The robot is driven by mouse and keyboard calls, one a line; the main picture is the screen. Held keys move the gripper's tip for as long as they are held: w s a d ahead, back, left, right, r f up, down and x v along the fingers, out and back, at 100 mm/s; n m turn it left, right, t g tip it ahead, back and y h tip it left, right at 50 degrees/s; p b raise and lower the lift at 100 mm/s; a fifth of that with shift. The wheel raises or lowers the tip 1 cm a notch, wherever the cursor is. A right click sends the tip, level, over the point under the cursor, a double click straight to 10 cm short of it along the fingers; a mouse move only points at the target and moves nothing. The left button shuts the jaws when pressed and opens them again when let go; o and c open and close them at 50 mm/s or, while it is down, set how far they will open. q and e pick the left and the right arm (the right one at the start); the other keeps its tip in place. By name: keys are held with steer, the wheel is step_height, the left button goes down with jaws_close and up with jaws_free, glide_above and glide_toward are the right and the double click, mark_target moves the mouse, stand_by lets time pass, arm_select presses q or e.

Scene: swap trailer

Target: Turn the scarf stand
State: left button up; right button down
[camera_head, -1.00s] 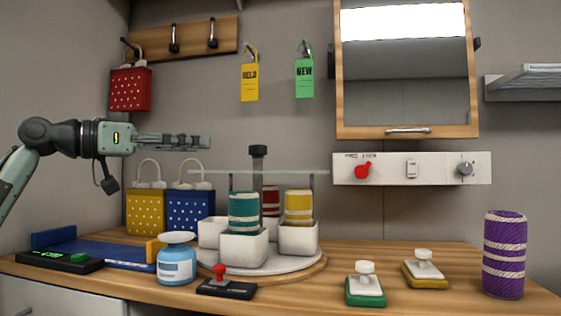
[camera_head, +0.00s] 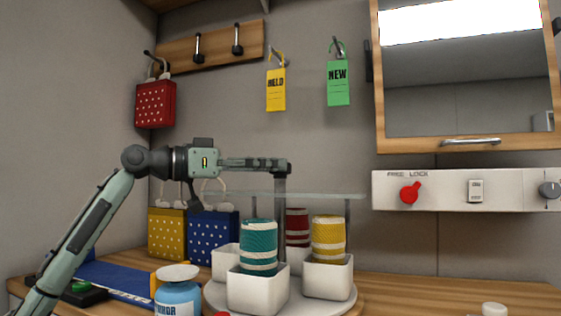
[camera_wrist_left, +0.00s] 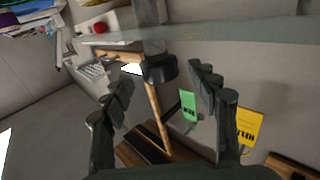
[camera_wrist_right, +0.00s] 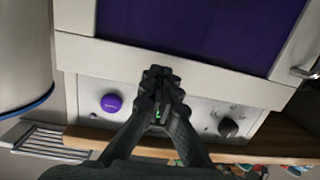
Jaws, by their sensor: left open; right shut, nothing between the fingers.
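The scarf stand is a round grey turntable (camera_head: 218,298) carrying white square cups with rolled scarves: teal (camera_head: 258,247), yellow (camera_head: 328,239) and red (camera_head: 297,226). Its dark upright post (camera_head: 281,188) rises behind the teal scarf. My left gripper (camera_head: 284,165) is at the post's top, hiding the knob there in the head view. In the left wrist view, the dark knob (camera_wrist_left: 158,69) shows between the spread fingers of the left gripper (camera_wrist_left: 165,85); I cannot tell whether they touch it. My right gripper (camera_wrist_right: 160,78) is shut and empty, in front of a panel away from the stand.
A blue jar (camera_head: 177,296) stands at the stand's front left. Yellow (camera_head: 166,236) and blue (camera_head: 213,241) bags are behind. A wall panel with a red knob (camera_head: 410,193) is at right.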

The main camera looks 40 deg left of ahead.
arm_select(q)
steer(key=x, duration=0.3)
steer(key=shift+w+p, duration=0.1)
steer(key=shift+p, duration=0.25)
arm_select(e)
steer(key=d+f+g, duration=0.1)
steer(key=d+f+h, duration=0.1)
steer(key=f, duration=0.1)
steer(key=d+f+g, duration=0.1)
steer(key=f, duration=0.1)
steer(key=shift+s+g+h, duration=0.3)
steer(key=shift+s, duration=0.05)
arm_select(q)
steer(key=shift+c, duration=0.6)
arm_select(e)
steer(key=shift+r, duration=0.1)
arm_select(q)
jaws_close()
